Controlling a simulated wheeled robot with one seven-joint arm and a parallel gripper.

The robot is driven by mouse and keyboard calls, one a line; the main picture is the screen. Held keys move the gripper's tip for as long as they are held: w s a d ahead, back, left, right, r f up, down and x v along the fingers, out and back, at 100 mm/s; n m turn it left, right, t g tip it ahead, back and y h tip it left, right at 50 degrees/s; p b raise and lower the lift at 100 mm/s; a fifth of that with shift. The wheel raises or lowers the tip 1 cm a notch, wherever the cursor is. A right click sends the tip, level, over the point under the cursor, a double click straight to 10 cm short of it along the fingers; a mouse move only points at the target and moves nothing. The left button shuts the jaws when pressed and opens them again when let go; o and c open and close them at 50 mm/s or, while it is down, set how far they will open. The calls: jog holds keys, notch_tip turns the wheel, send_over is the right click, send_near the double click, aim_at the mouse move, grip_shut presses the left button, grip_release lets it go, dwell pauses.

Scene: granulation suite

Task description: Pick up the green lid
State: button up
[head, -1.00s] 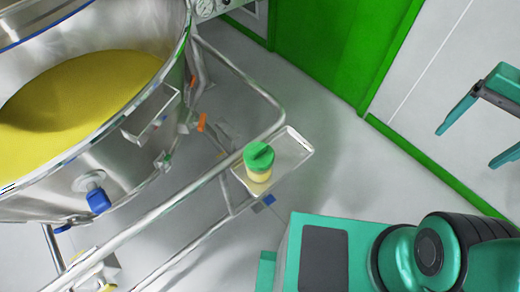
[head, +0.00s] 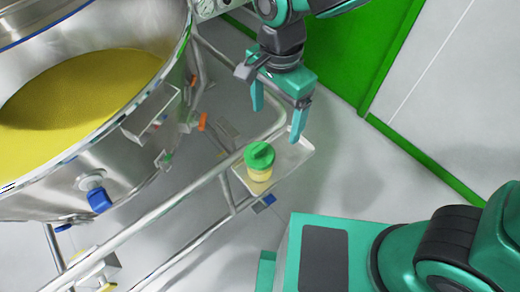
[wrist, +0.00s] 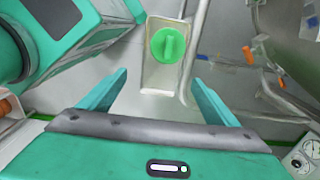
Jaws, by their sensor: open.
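A large steel vessel (head: 135,165) with yellow powder (head: 80,100) fills the left. Tubular rails (head: 190,205) run from it past the tray. Orange and blue valve handles and a gauge (wrist: 312,150) are nearby. Bare floor (head: 350,165) lies right of the tray.

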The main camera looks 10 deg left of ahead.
jog(key=s+a, duration=0.2)
jog(key=a, duration=0.1)
jog(key=shift+f, duration=0.35)
send_over(261, 146)
jog(key=f, duration=0.4)
jog(key=shift+s+a+f, duration=0.1)
jog(key=shift+s+f, duration=0.05)
jog(key=shift+s, duration=0.2)
jog(key=shift+w+f, duration=0.2)
jog(key=shift+f, duration=1.45)
jog(key=shift+w+f, duration=0.15)
jog(key=shift+f, duration=1.45)
jog(key=c, duration=1.1)
